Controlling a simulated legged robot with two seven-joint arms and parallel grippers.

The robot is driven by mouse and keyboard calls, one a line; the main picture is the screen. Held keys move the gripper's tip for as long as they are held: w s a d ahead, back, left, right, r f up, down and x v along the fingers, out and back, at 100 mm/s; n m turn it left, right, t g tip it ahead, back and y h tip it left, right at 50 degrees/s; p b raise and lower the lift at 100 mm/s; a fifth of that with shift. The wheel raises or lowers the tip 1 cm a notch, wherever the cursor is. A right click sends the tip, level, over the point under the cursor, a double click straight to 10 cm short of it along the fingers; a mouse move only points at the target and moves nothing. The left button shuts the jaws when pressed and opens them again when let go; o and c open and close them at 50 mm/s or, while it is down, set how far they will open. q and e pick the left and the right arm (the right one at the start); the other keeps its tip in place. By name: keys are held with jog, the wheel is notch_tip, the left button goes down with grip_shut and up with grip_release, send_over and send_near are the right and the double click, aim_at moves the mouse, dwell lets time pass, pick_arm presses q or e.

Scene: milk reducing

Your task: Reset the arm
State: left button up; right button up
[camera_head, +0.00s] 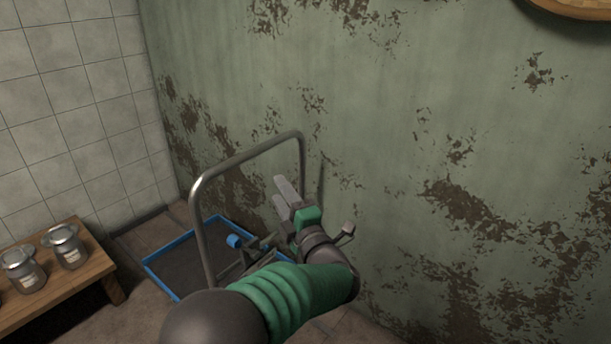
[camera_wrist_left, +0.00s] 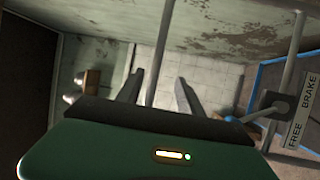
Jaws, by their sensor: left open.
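My left arm in green and dark grey reaches in from the bottom of the head view. Its left gripper (camera_head: 285,197) is open, with its two grey fingers apart, in front of the green wall and near the upright metal handle (camera_head: 197,220) of a cart. In the left wrist view, the gripper's fingers (camera_wrist_left: 160,92) stand apart, and a thin metal bar of the handle (camera_wrist_left: 163,55) shows between them; I cannot tell whether it lies within their grip. A lever (camera_wrist_left: 275,108) beside a label (camera_wrist_left: 300,112) reading FREE and BRAKE is at the right. My right gripper is not in view.
The cart's blue-edged base (camera_head: 165,258) stands on the floor by the peeling green wall (camera_head: 430,130). A wooden bench (camera_head: 75,280) with metal-lidded jars (camera_head: 66,246) is at the left, near the tiled wall (camera_head: 70,110). A round wooden object (camera_head: 575,8) is at the upper right.

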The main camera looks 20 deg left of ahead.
pick_arm(q)
jog(key=s+d+f+m+g+h, duration=0.1)
jog(key=s+d+f+m+h, duration=0.15)
jog(key=f+m+h, duration=0.45)
jog(key=s+d+f+m+g+h, duration=0.1)
jog(key=s+d+f+m+h, duration=0.15)
jog(key=f+m+h, duration=0.5)
jog(key=s+a+f+m+g, duration=0.1)
jog(key=s+f+m+g, duration=0.45)
jog(key=s, duration=0.55)
jog(key=s+a+f+m+g, duration=0.1)
jog(key=s+f+m+g, duration=0.5)
jog(key=s, duration=0.5)
notch_tip(320, 180, up, 32)
jog(key=s+t+p, duration=0.1)
jog(key=s+p, duration=0.1)
jog(key=p, duration=3.2)
jog(key=shift+a+r+t+y, duration=0.15)
jog(key=shift+a+t+y, duration=0.1)
jog(key=shift+t+y, duration=0.1)
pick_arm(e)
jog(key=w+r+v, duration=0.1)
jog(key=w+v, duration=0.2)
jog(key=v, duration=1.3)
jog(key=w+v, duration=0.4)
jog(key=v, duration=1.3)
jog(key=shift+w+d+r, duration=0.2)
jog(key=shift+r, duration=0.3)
